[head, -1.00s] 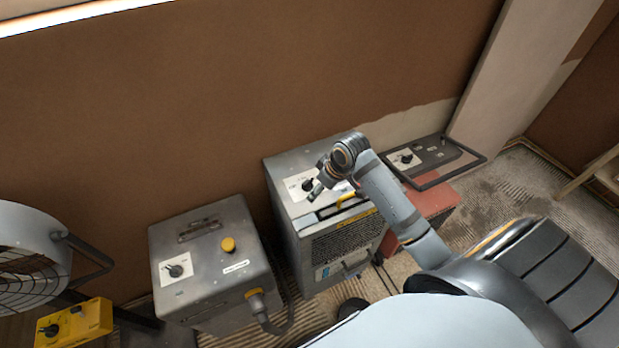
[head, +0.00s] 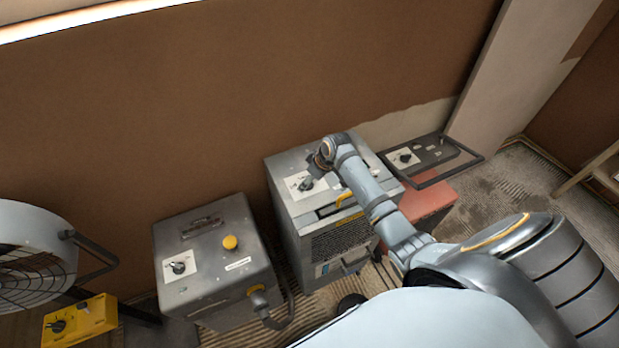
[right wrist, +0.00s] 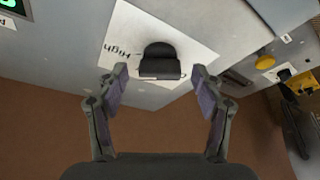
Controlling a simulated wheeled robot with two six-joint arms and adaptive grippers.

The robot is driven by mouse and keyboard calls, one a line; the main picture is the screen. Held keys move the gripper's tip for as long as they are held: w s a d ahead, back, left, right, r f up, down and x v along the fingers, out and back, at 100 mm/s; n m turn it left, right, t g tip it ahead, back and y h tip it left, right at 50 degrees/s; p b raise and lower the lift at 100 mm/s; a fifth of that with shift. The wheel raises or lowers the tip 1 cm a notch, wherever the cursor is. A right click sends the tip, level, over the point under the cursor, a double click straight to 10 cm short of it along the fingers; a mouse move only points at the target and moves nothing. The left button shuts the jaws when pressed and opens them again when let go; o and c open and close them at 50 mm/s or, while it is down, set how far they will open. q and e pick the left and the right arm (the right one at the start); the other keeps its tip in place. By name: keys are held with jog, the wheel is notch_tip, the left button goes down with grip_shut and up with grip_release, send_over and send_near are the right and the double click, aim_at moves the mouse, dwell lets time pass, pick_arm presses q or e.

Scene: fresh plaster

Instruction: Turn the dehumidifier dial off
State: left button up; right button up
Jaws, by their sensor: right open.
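The dehumidifier (head: 352,236) is a grey box with a front grille, in the middle of the head view. Its black dial (head: 306,185) sits on a white label plate on the top. In the right wrist view the dial (right wrist: 160,58) shows up close, with the word "High" printed upside down beside it. Where its pointer stands is unclear. My right gripper (right wrist: 160,76) is open, its two fingers to either side of the near end of the dial, with gaps between; contact does not show. In the head view the right gripper (head: 316,170) is small above the dial. My left gripper is out of view.
A second grey box (head: 215,290) with a dial and yellow knob stands to the left. Further left are a yellow control box (head: 85,320) and a fan (head: 35,255). A red box (head: 430,205) with a dark-framed panel stands to the right. A brown wall rises behind.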

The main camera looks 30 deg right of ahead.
jog(key=shift+f, duration=0.2)
jog(key=shift+c, duration=0.4)
jog(key=c, duration=1.1)
